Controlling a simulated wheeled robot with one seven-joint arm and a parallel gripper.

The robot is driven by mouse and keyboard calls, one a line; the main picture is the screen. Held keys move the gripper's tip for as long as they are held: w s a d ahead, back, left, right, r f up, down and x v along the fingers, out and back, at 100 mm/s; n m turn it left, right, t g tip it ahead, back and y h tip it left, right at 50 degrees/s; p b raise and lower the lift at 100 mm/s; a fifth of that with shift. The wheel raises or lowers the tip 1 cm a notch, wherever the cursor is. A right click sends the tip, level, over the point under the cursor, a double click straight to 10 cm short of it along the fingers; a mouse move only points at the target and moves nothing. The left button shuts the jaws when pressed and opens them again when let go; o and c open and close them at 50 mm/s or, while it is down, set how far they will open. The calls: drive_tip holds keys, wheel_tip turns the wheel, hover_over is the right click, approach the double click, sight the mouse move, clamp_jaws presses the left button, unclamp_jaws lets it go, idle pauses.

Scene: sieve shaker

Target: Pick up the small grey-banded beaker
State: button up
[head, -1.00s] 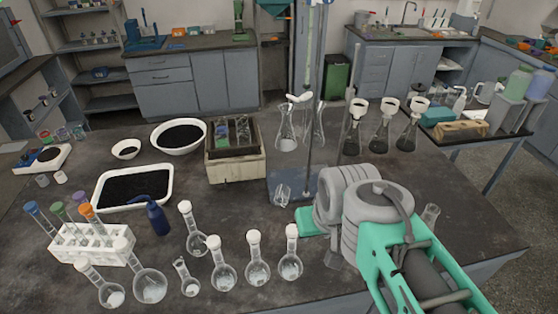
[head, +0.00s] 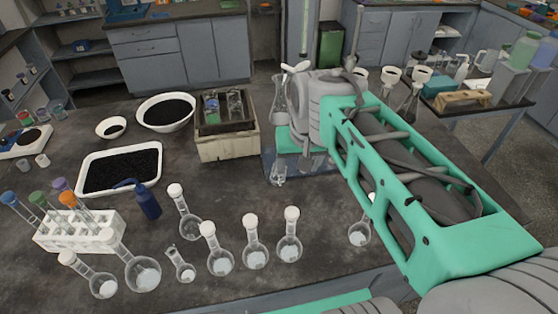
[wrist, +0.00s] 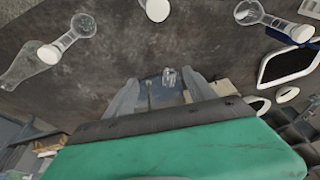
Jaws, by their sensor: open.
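A small clear glass beaker (head: 278,174) stands near the left edge of the blue-grey plate on the bench. It also shows in the wrist view (wrist: 169,76), in the gap between my fingers and beyond them. I cannot make out a grey band on it at this size. My gripper (wrist: 160,90) is open, with nothing held between its grey fingers. In the head view the green gripper body is just above and right of the beaker, partly hidden by my arm.
Several round-bottomed flasks (head: 255,257) with white stoppers stand along the front of the bench. A wooden box (head: 228,147) is left of the plate. A tray of black grains (head: 92,194) and a blue wash bottle (head: 148,203) are further left. Bare bench lies between.

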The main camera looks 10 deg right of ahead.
drive_tip(key=shift+o, duration=0.4)
drive_tip(key=w+f+m+g+b, duration=0.1)
drive_tip(key=w+f+b, duration=0.1)
drive_tip(key=w+f, duration=0.3)
drive_tip(key=w, duration=0.4)
drive_tip(key=shift+w+f, duration=0.3)
drive_tip(key=shift+w, duration=0.1)
drive_tip(key=w+f+b, duration=0.1)
drive_tip(key=w+f, duration=0.2)
drive_tip(key=f, duration=0.1)
drive_tip(key=w+f+m+g+b, duration=0.1)
drive_tip(key=w+f, duration=0.3)
drive_tip(key=w+f+m+g+b, duration=0.1)
drive_tip(key=w+f, duration=0.3)
drive_tip(key=f, duration=0.1)
wheel_tip(320, 180, down, 8)
drive_tip(key=shift+r+p, duration=0.15)
drive_tip(key=shift+p, duration=0.45)
drive_tip(key=shift+c, duration=0.2)
